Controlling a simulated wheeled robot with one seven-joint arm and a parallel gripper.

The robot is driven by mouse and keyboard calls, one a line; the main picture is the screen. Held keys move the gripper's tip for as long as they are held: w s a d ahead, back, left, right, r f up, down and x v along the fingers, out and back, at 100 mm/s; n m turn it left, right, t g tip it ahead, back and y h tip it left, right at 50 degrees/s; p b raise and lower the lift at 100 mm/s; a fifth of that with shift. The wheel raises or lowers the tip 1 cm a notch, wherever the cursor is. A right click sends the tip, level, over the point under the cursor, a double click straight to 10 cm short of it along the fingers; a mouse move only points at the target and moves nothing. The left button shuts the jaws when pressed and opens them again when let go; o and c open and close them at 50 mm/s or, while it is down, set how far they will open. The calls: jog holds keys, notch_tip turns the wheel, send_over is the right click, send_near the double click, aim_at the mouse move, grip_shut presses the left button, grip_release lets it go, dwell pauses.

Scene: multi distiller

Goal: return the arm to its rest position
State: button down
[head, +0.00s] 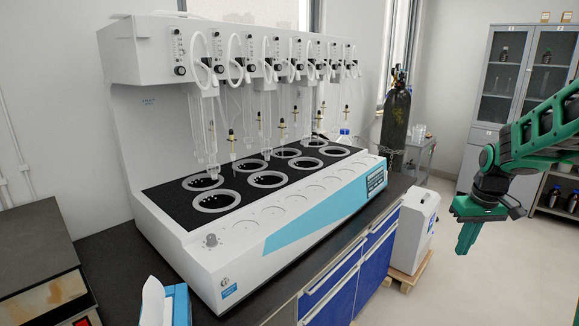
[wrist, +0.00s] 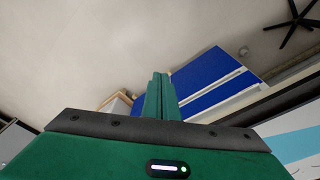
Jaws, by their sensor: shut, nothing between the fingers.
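My arm reaches in from the right edge in the head view, with green and dark links. My gripper (head: 467,238) hangs in the air over open floor, right of the bench and clear of everything. Its green fingers point down and are together, with nothing between them. In the wrist view the shut fingers (wrist: 160,92) stand in the middle above the dark gripper body. Most of the arm beyond the right edge is out of view.
The multi distiller (head: 150,130) stands on a dark bench with blue cabinets (head: 375,255). A white unit (head: 418,228) sits on a wooden pallet beside it. A gas cylinder (head: 395,115) and a grey cabinet (head: 482,130) stand behind. The floor (head: 480,290) below my gripper is free.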

jog(key=s+a+r+m, duration=0.1)
jog(key=s+a+m, duration=0.1)
jog(key=s, duration=1.4)
jog(key=s+a+r+m+g, duration=0.1)
jog(key=s+a+m, duration=0.2)
jog(key=s, duration=1.3)
jog(key=shift+s+a+m+g, duration=0.2)
jog(key=shift+s+m+g, duration=0.15)
jog(key=shift+m, duration=0.45)
